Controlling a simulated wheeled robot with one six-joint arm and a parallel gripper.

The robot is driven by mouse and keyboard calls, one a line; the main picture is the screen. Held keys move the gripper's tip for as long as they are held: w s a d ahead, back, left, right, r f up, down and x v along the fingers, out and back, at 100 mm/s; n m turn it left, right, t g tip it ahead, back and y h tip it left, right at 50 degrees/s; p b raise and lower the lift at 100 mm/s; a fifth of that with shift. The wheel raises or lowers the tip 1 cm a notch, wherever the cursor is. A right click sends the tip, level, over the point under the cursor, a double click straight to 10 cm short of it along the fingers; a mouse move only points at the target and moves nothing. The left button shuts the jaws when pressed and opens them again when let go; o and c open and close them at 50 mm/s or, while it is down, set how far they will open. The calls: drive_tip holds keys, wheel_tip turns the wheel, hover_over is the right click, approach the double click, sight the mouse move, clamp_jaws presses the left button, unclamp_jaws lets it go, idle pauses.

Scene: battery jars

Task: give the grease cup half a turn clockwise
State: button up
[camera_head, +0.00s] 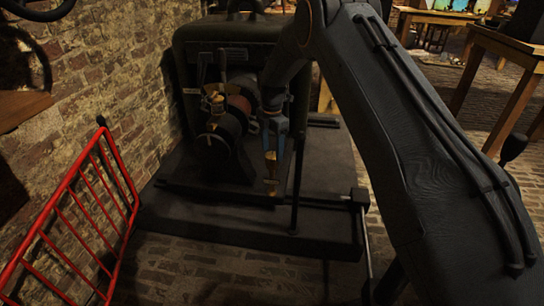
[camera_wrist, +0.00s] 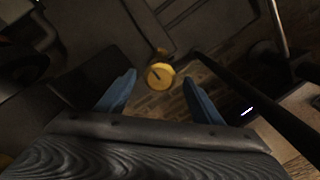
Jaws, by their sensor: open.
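The grease cup shows in the wrist view as a round brass-yellow cap (camera_wrist: 160,77) with a short dark mark on its face. In the head view I take it to be the brass piece (camera_head: 271,171) at the front of the dark machine. My gripper (camera_head: 274,148) points down at it, with its blue fingers just above or beside its top. In the wrist view my two blue fingers stand apart, one on each side of the cap. I cannot tell whether the tips reach down past its rim. No grip on it shows.
The dark machine (camera_head: 225,35) carries another brass fitting (camera_head: 217,103) on a drum to the left. A thin dark upright post (camera_head: 298,185) stands close to the right of the brass piece. A red railing (camera_head: 70,220) is at left by the brick wall. Brick floor lies in front.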

sight(272, 154)
drive_tip(key=shift+f, duration=1.55)
drive_tip(key=c, duration=1.1)
drive_tip(key=shift+o, duration=0.2)
drive_tip(key=shift+m, duration=0.3)
